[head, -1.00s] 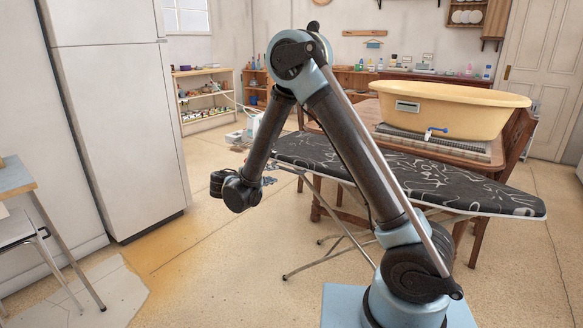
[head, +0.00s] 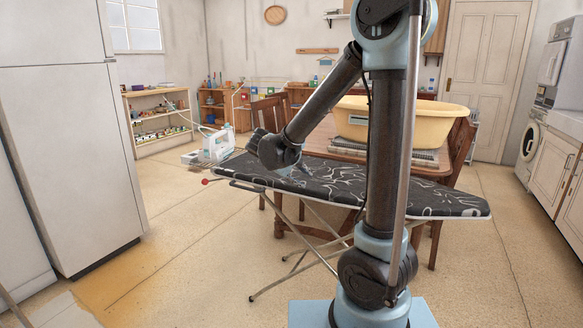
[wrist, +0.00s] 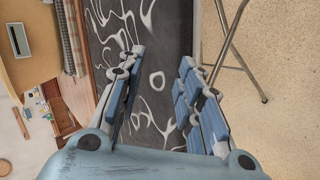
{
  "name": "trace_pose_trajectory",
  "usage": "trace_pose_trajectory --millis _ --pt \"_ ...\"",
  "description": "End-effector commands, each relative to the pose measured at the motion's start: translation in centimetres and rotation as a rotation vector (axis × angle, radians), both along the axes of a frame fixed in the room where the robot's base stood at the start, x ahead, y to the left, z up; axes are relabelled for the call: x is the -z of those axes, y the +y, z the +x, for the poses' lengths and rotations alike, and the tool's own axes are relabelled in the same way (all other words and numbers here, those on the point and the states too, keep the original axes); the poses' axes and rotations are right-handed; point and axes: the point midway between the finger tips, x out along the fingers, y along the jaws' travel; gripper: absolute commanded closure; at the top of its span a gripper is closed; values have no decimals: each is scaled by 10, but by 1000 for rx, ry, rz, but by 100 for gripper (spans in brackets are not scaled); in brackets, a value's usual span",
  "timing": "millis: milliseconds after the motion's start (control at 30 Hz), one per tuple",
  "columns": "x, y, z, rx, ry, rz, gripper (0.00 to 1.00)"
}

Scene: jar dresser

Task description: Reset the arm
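My arm stands upright at the right of the head view, with its elbow high and its forearm sloping down to the left. My gripper (wrist: 160,72) shows in the wrist view with its two blue-padded fingers apart and nothing between them. The black ironing board with white squiggles (wrist: 155,35) lies beyond the fingers. In the head view my wrist hides most of the gripper. There the wrist appears in front of the ironing board (head: 425,196); I cannot tell the gap between them.
A yellow basin (head: 440,122) rests on a wooden table (head: 428,170) behind the ironing board. The board's thin metal legs (head: 300,275) spread over the floor. A white fridge (head: 75,150) stands at left, and cabinets (head: 560,175) at right. Open floor (head: 180,240) lies between fridge and board.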

Motion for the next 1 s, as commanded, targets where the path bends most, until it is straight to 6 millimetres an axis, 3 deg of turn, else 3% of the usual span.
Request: trace_pose_trajectory --millis 33,200,500,800,1000 --pt "-2 -16 -8 22 14 22 67" --pt "-4 -56 -35 85 59 102 67" --pt "0 -112 -93 198 122 251 67" --pt "12 -149 -157 311 162 411 67" --pt "26 -161 -200 385 177 522 67"
